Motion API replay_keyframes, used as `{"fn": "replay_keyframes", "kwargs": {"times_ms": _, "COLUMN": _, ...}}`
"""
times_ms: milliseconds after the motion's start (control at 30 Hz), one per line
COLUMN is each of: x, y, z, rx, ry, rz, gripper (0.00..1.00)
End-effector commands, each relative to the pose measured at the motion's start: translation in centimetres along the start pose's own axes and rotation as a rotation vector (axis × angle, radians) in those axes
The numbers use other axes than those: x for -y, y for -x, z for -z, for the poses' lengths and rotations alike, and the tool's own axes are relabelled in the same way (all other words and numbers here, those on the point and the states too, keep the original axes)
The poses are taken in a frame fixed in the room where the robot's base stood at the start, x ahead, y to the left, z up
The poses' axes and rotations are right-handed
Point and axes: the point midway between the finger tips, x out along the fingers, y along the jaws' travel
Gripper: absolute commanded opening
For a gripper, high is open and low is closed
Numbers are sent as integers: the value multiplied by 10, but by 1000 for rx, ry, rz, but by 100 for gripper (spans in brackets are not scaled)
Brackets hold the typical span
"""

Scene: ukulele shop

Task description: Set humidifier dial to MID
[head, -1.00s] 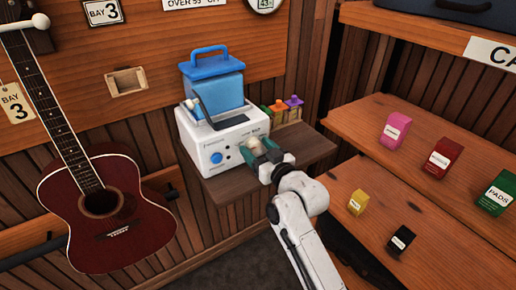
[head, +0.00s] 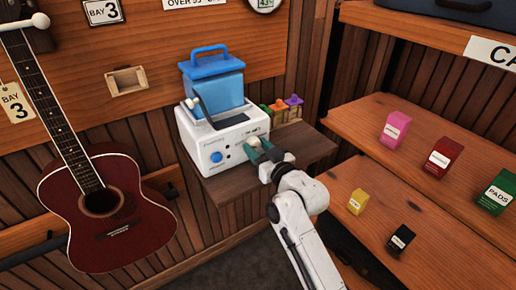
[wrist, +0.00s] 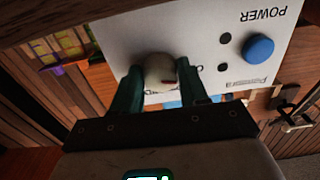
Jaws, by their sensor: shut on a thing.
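The white humidifier (head: 222,146) stands on a small wooden shelf, its blue tank (head: 217,88) on top. Its round cream dial (head: 254,142) is on the front panel, right of the blue power button (head: 216,157). In the wrist view the dial (wrist: 160,70) has a small dark red mark at its lower right. My gripper (head: 257,150) is shut on the dial, with one green finger on each side in the wrist view (wrist: 161,78). The fingers hide much of the lettering around the dial, so I cannot read its setting.
The wooden shelf (head: 262,172) has bare room right of the humidifier. A red guitar (head: 108,215) hangs at left. Small boxes such as the yellow one (head: 355,202) sit on tiered shelves at right.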

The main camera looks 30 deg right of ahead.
Motion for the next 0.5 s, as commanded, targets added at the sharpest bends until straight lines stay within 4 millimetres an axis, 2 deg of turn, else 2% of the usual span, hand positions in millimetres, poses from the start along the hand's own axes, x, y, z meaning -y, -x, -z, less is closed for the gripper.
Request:
{"fn": "replay_keyframes", "kwargs": {"times_ms": 267, "x": 1, "y": 0, "z": 2, "rx": 1, "ry": -134, "rz": 1, "gripper": 13}}
{"fn": "replay_keyframes", "kwargs": {"times_ms": 500, "x": 2, "y": 0, "z": 3, "rx": 1, "ry": -345, "rz": 1, "gripper": 13}}
